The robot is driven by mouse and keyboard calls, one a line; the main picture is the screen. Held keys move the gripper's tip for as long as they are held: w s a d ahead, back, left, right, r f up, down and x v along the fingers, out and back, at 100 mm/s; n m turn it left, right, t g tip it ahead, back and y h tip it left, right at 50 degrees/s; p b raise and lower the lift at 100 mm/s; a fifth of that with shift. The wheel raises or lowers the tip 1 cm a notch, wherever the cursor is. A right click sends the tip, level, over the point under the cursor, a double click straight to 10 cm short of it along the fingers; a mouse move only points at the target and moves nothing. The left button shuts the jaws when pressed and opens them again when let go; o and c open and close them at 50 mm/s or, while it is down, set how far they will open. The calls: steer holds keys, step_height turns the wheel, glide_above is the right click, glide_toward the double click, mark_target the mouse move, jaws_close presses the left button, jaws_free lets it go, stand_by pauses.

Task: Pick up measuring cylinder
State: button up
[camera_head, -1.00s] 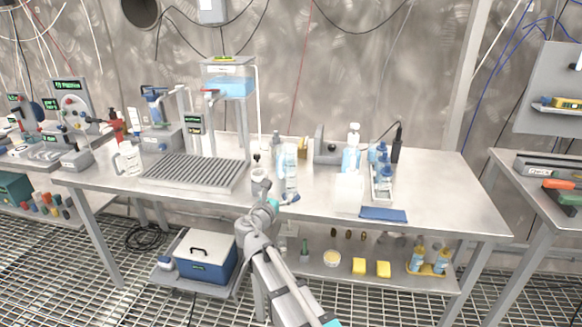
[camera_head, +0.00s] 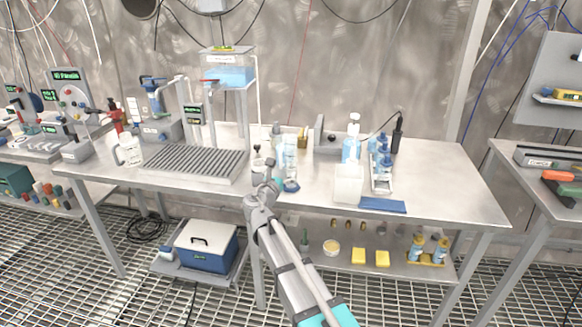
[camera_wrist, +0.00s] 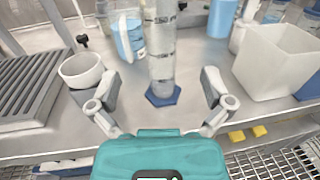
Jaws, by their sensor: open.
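The measuring cylinder (camera_wrist: 161,60) is a tall clear tube on a dark blue hexagonal base (camera_wrist: 164,97). It stands upright near the front edge of the steel table, straight ahead of my gripper in the wrist view. In the head view the cylinder (camera_head: 290,163) is beyond the end of my arm. My gripper (camera_wrist: 160,84) is open, with one finger to the left and one to the right of the cylinder's lower part in the picture. I cannot tell whether the fingers are around it or still short of it. The head view shows my gripper (camera_head: 266,172) only small.
A white cup (camera_wrist: 82,70) stands close left of the cylinder, with a clear jug of blue liquid (camera_wrist: 128,38) behind. A white open container (camera_wrist: 278,62) is to the right. A ribbed drain rack (camera_head: 195,163) lies to the left.

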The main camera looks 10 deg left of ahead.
mark_target(289, 163)
steer(key=shift+w+d, duration=0.15)
steer(key=shift+w, duration=0.65)
steer(key=shift+w+d, duration=0.1)
steer(key=shift+w, duration=0.7)
steer(key=shift+w, duration=0.1)
steer(key=shift+w+d+f, duration=0.15)
steer(key=shift+w+d, duration=0.05)
steer(key=shift+w, duration=1.05)
steer(key=shift+w+d+f, duration=0.1)
steer(key=shift+w+d, duration=0.1)
steer(key=shift+w, duration=1.05)
steer(key=c, duration=1.3)
steer(key=shift+r, duration=0.2)
